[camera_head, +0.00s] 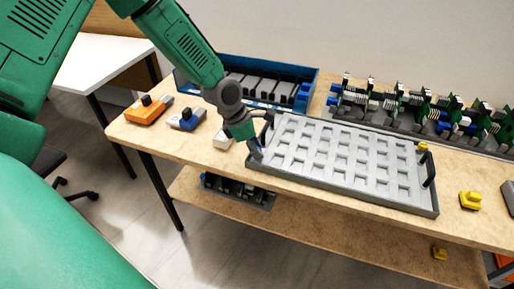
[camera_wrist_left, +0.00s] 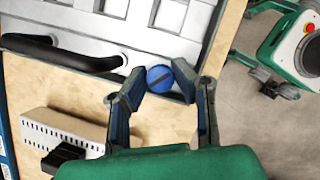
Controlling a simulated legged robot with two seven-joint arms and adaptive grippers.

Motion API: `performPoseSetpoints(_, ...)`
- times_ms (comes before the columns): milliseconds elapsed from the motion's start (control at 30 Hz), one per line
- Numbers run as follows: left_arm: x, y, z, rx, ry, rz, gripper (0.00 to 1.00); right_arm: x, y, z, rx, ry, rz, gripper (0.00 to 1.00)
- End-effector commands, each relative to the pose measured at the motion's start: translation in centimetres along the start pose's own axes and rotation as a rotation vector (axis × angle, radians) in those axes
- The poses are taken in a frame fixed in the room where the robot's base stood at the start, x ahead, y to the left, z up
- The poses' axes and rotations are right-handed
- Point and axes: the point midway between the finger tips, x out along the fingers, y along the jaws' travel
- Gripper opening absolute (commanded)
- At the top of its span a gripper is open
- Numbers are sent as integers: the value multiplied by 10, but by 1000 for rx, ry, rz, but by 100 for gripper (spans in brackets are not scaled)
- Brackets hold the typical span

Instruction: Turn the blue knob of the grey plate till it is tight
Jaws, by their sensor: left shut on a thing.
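The grey plate (camera_head: 340,160) lies on the wooden table in the head view, with rows of square recesses and a black handle at each end. Its near left corner is under my left gripper (camera_head: 256,150). In the left wrist view the blue knob (camera_wrist_left: 160,78) with a dark slot sits at the plate's corner, between the fingertips of my left gripper (camera_wrist_left: 159,80). The fingers are closed around the knob. In the head view the gripper mostly hides the knob. A yellow knob (camera_head: 422,146) sits at the plate's far right corner. My right gripper is not in view.
A black handle (camera_wrist_left: 70,55) is close to the left fingers. A white block (camera_head: 222,140), a blue piece (camera_head: 187,120) and an orange piece (camera_head: 148,109) lie left of the plate. A blue bin (camera_head: 300,95) and green boards (camera_head: 420,105) stand behind. A yellow piece (camera_head: 469,200) lies at right.

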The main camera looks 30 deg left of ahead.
Motion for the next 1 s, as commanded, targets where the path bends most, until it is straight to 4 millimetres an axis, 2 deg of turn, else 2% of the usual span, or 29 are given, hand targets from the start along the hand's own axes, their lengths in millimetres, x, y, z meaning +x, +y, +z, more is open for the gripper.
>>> performPoseSetpoints(367,-2,3,1,117,-2,-45,0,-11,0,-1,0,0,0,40)
performPoseSetpoints(1000,-1,5,3,655,0,-263,0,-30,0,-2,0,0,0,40)
